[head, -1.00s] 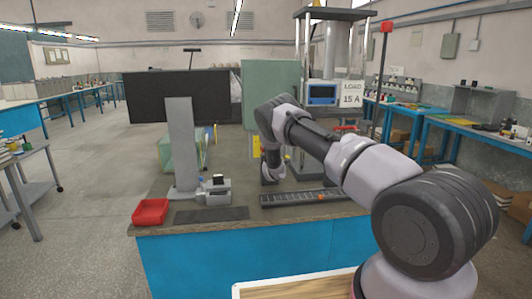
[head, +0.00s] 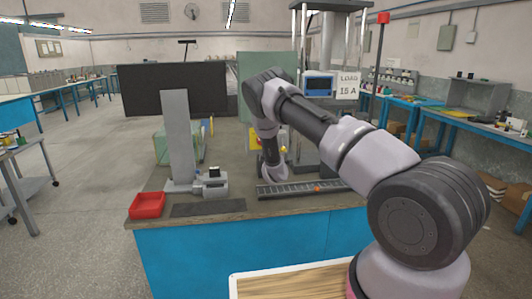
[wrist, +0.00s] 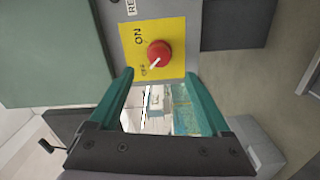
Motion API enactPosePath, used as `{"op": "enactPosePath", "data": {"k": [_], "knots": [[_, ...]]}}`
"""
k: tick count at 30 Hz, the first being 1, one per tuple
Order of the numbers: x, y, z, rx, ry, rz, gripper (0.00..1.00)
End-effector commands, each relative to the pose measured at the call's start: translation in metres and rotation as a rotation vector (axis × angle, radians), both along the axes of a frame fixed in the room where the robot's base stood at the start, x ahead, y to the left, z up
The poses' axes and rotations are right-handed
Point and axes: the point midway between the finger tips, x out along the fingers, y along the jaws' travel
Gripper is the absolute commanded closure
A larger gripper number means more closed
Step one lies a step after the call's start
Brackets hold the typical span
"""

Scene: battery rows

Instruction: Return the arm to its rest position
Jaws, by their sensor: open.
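My arm reaches over the blue bench (head: 240,255) from the right in the head view, with a bent joint high and the wrist hanging down. In the wrist view my gripper (wrist: 159,74) has its two green fingers spread apart with nothing held between them. A red rotary knob (wrist: 159,54) on a yellow ON/OFF plate (wrist: 130,36) shows just beyond the fingertips; I cannot tell the gap. In the head view the fingers are hidden behind my arm.
A black battery row strip (head: 290,189) lies beside my wrist. A red tray (head: 147,205), a dark mat (head: 208,210) and a grey upright stand (head: 177,135) are left. A metal frame with a LOAD 15 A sign (head: 347,86) stands behind.

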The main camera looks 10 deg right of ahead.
Motion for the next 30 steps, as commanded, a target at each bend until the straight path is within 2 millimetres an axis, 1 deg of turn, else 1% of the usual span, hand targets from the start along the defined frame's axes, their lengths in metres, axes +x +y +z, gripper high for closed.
{"op": "enactPosePath", "data": {"k": [1, 3, 6, 16, 18, 20, 23, 24, 26, 27, 29, 30], "knots": [[-0.007, 0.000, 0.000, 0.000, 0.001, 0.000, 0.19], [-0.014, 0.000, 0.000, 0.000, 0.000, -0.001, 0.19], [-0.020, 0.000, 0.000, 0.000, 0.000, -0.001, 0.19], [-0.021, 0.000, 0.001, 0.002, 0.000, -0.001, 0.19], [-0.020, -0.002, 0.006, 0.017, 0.002, -0.008, 0.19], [-0.018, -0.006, 0.018, 0.050, 0.012, -0.023, 0.19], [-0.016, -0.019, 0.050, 0.156, 0.043, -0.068, 0.19], [-0.016, -0.026, 0.067, 0.212, 0.060, -0.089, 0.19], [-0.019, -0.036, 0.094, 0.308, 0.092, -0.124, 0.19], [-0.022, -0.042, 0.111, 0.375, 0.113, -0.147, 0.19], [-0.029, -0.051, 0.136, 0.470, 0.147, -0.177, 0.19], [-0.036, -0.056, 0.152, 0.532, 0.169, -0.196, 0.19]]}}
